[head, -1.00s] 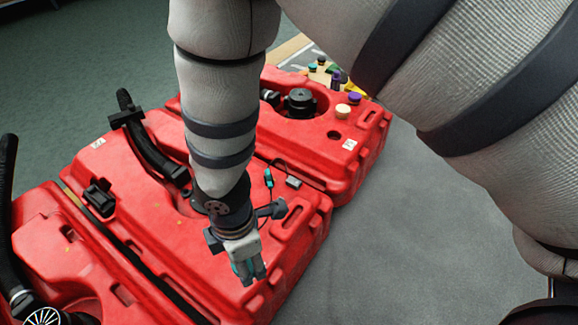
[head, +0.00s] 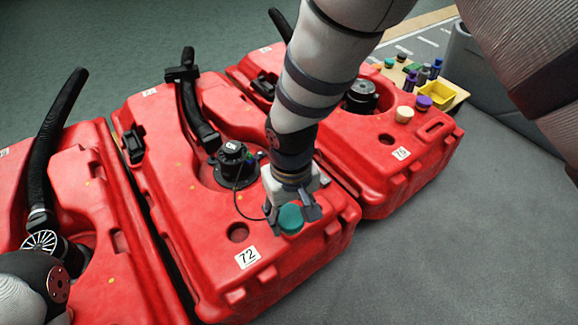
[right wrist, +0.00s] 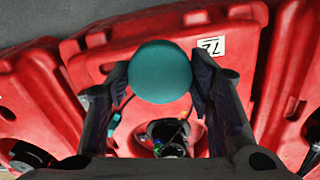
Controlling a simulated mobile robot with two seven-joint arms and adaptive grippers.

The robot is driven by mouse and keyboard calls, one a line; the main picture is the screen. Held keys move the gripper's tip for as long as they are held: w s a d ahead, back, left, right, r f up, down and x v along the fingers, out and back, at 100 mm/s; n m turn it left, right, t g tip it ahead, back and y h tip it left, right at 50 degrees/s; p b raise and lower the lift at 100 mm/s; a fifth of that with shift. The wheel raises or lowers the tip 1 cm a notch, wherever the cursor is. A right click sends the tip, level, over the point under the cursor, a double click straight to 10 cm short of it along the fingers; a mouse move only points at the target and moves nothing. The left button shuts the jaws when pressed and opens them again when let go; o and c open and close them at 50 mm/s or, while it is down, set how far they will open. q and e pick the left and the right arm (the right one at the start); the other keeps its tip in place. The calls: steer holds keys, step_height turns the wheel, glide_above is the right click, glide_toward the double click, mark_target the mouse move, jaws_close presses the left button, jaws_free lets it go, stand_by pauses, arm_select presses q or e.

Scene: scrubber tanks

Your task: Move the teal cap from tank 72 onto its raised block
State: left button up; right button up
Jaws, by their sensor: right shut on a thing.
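My right gripper (head: 292,208) is shut on the teal cap (head: 291,218), over the front right part of tank 72 (head: 205,262). In the right wrist view the cap (right wrist: 160,72) sits between the two fingertips of the right gripper (right wrist: 160,80). Whether the cap touches the tank below is hard to tell. Tank 72 is red and has a white number label (head: 247,257) and a dark round hole (head: 238,232) beside it. I cannot make out the raised block for sure. My left gripper is not in view.
A black fitting with a cable (head: 232,160) rises from tank 72. Grey floor is clear in front.

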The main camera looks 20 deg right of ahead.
steer(key=w+d+f, duration=0.1)
steer(key=f, duration=0.1)
steer(key=w+d+f+b, duration=0.1)
steer(key=w+f, duration=0.1)
steer(key=w+d+f+b, duration=0.1)
steer(key=w+f, duration=0.1)
steer(key=f, duration=0.1)
steer(key=f+b, duration=0.2)
steer(key=f, duration=0.1)
steer(key=shift+w+d, duration=0.25)
steer(key=shift+w, duration=0.05)
steer(key=shift+r, duration=0.1)
steer(key=o, duration=0.9)
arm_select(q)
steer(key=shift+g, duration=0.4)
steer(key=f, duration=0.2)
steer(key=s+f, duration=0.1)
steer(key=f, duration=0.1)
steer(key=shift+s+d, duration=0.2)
arm_select(e)
steer(key=shift+o, duration=0.2)
